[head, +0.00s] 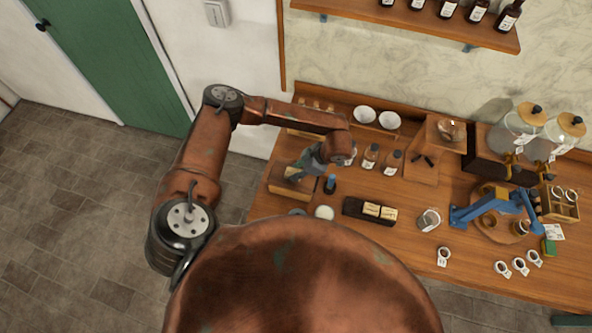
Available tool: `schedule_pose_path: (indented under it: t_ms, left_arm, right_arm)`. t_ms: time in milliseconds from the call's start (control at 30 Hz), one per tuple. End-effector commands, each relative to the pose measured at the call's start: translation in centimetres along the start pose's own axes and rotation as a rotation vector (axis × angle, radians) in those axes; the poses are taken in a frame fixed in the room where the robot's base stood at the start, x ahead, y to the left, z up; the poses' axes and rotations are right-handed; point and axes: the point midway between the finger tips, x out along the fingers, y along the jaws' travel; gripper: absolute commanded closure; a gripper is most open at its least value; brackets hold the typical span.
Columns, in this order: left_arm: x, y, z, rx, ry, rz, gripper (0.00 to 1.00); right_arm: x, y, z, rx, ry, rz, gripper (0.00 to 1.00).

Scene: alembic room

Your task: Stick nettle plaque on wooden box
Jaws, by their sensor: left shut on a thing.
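A wooden box (283,188) stands near the left end of the bench. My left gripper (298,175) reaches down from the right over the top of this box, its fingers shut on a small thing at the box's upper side. The held thing is mostly hidden by the fingers and too small to read; it fits the nettle plaque. I cannot tell whether it touches the box. My right gripper is not in view.
A blue-topped dark bottle (330,184) stands just right of the box. A dark tray (352,207) with pale blocks, a round white dish (324,212) and brown bottles (371,156) are near. Bench space right of the tray is partly clear.

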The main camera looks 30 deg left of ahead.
Motion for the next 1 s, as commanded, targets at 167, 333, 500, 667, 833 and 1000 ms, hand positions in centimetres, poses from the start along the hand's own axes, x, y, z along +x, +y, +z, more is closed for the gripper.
schedule_pose_path:
  t_ms: [167,333,500,667,833,1000]
  left_arm:
    - [0.0,0.0,0.0,0.0,0.0,0.0,0.68]
    - [0.0,0.0,0.0,0.0,0.0,0.0,0.57]
    - [0.0,0.0,0.0,0.0,0.0,0.0,0.5]
    - [0.0,0.0,0.0,0.0,0.0,0.0,0.5]
    - [-0.3,0.0,-0.2,0.0,0.0,0.0,0.5]
    - [-1.2,0.0,-0.7,0.0,0.0,0.001,0.5]
  right_arm:
    - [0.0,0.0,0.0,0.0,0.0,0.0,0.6]
    - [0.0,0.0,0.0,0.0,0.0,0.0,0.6]
    - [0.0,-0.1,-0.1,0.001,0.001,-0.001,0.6]
    - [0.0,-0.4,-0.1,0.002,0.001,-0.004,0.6]
    - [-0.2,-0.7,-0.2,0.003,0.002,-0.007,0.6]
    - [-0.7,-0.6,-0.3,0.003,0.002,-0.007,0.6]
